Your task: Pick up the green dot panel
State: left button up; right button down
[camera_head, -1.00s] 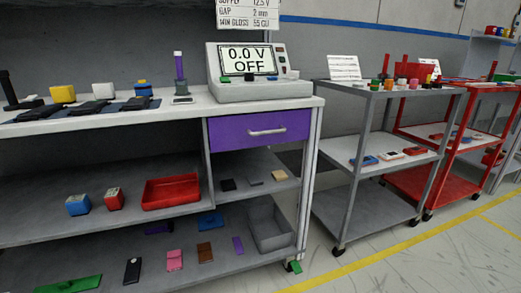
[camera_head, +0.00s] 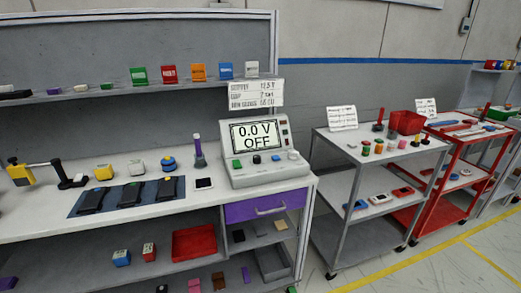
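Three dark flat panels lie side by side on a blue mat (camera_head: 76,210) on the workbench: a left panel (camera_head: 92,201), a middle panel (camera_head: 130,196) and a right panel (camera_head: 168,189). Each seems to have a small mark near its far end. The middle one's mark looks greenish, but the marks are too small to tell their colours surely. Neither of my grippers is in view.
A power supply (camera_head: 240,175) reading 0.0 V OFF stands right of the mat, with a purple-handled tool (camera_head: 199,155) between. A purple drawer (camera_head: 245,211) is below. Carts (camera_head: 350,160) stand to the right.

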aim_at(131, 193)
jog(key=j+z, duration=0.3)
jog(key=j, duration=0.55)
jog(key=k+j+z, duration=0.1)
jog(key=j+z, duration=0.2)
jog(key=j, duration=0.55)
